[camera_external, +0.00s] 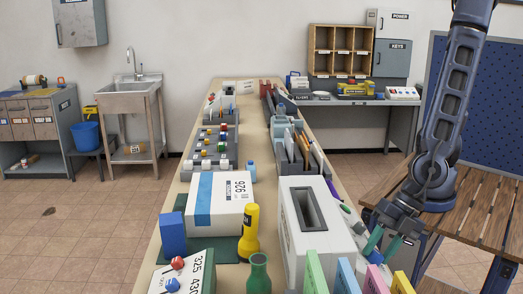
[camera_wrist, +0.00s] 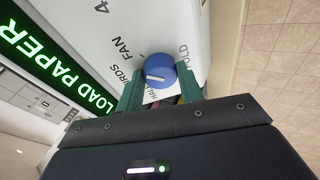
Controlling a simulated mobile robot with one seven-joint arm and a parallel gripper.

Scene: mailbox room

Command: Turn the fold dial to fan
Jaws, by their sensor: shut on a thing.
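The fold dial (camera_wrist: 160,71) is a round blue knob with a white pointer mark, on the white face of a machine (camera_wrist: 190,20) in the wrist view. The word FAN (camera_wrist: 120,45) is printed at its upper left, with THIRDS partly hidden to the left and HALF below. The white mark lies toward the dial's lower left; I cannot tell exactly which label it meets. My gripper (camera_wrist: 159,85) has its green fingers on either side of the dial, shut on it.
A green LOAD PAPER display (camera_wrist: 45,65) runs beside the dial. A white slotted box (camera_external: 309,230) stands on the long counter (camera_external: 262,190), left of my gripper. Upright coloured cards (camera_external: 345,278) stand close in front. A slatted wooden table (camera_external: 470,205) is at the right.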

